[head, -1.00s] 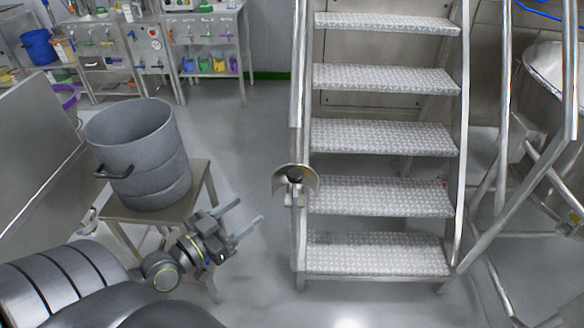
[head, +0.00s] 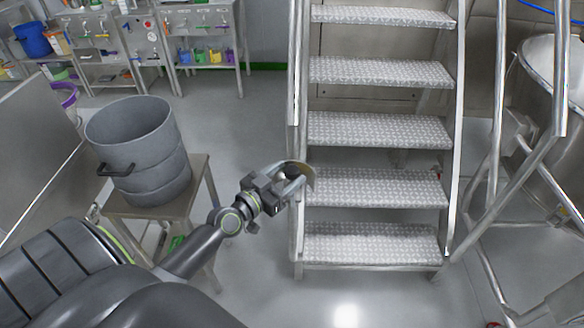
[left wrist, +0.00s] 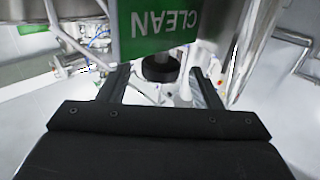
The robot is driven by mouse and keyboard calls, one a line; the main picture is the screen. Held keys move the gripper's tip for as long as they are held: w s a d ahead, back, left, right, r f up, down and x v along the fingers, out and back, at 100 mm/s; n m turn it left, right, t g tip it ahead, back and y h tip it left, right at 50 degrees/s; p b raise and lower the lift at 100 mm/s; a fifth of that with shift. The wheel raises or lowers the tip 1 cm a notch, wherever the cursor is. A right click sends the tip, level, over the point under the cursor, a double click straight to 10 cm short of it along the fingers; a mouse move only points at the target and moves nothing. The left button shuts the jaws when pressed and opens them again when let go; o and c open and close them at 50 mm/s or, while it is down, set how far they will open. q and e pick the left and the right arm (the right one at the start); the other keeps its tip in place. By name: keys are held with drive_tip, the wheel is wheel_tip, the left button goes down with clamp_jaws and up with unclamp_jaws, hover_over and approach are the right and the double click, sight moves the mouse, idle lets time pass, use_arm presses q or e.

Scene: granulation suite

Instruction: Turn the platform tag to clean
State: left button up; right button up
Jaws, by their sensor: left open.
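The platform tag (head: 308,173) is a round plate on the left post of the steel stairs, seen at a slant in the head view. In the left wrist view the tag's green part (left wrist: 150,25) reads CLEAN upside down at the top. A dark round knob (left wrist: 160,68) sits below the green part. My left gripper (head: 296,178) is at the tag, open, with one finger on each side of the knob. In the left wrist view its fingers (left wrist: 160,76) stand apart with gaps beside the knob. My right gripper is out of view.
A grey drum (head: 140,150) stands on a small steel table (head: 200,185) left of my left arm. The stairs (head: 375,190) rise at the centre right, with a steel vessel (head: 560,70) at the far right. Floor between table and stairs is clear.

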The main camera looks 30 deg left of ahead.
use_arm(q)
drive_tip(key=shift+w+d, duration=0.2)
drive_tip(key=shift+w, duration=1)
drive_tip(key=shift+c, duration=0.5)
